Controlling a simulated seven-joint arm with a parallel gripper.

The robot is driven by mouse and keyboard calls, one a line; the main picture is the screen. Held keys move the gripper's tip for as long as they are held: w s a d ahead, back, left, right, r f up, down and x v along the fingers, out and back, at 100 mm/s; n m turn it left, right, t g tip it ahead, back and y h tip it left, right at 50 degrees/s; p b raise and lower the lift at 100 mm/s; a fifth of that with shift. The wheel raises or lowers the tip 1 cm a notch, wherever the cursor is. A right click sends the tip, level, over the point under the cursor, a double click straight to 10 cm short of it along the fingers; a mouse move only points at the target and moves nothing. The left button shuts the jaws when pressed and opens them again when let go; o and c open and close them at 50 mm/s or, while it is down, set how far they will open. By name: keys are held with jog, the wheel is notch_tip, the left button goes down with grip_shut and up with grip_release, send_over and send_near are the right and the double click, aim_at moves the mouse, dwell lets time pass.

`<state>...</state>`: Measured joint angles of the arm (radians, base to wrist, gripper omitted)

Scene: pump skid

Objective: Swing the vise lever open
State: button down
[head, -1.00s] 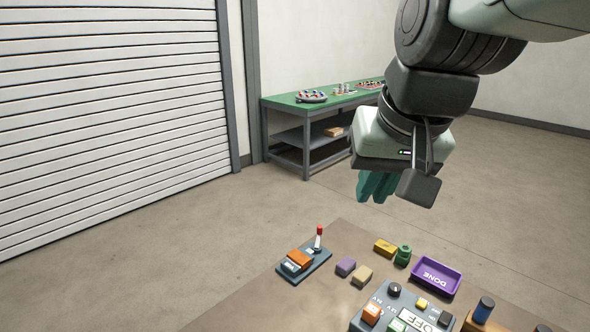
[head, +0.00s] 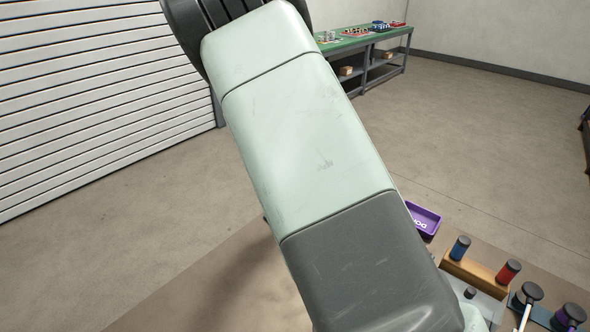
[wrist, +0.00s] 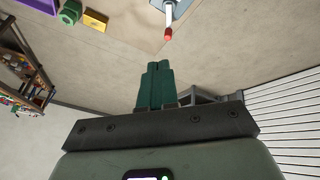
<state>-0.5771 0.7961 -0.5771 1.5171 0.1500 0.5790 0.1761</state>
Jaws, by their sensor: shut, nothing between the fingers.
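The vise lever (wrist: 168,33) shows in the wrist view as a pale rod with a red tip, at the top middle. Part of the vise body (wrist: 172,9) shows at its base, cut off by the frame's upper edge. My gripper (wrist: 158,66) has its green fingers together with nothing between them. In that picture the fingertips lie below the red tip, with a visible gap; the true distance is hard to judge. In the head view my arm covers the vise and the gripper.
A yellow block (wrist: 95,20) and a green knob-like part (wrist: 68,14) lie left of the lever in the wrist view. In the head view a purple tray (head: 426,217) and a wooden block with blue and red pegs (head: 477,268) stand right of my arm. A green-topped bench (head: 350,42) stands far off.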

jog(key=w+a+f+n, duration=0.1)
jog(key=w+a+f, duration=0.1)
jog(key=f, duration=0.3)
jog(key=w+a+f+n+t+h, duration=0.1)
jog(key=w+a+f, duration=0.2)
jog(key=f, duration=0.3)
jog(key=shift+a+f+t+h, duration=0.3)
jog(key=shift+a, duration=0.3)
jog(key=shift+w, duration=0.1)
jog(key=x, duration=1)
jog(key=shift+d+f, duration=0.1)
jog(key=shift+w+d, duration=0.25)
jog(key=shift+d, duration=0.9)
jog(key=shift+w+d, duration=0.2)
jog(key=shift+d, duration=0.55)
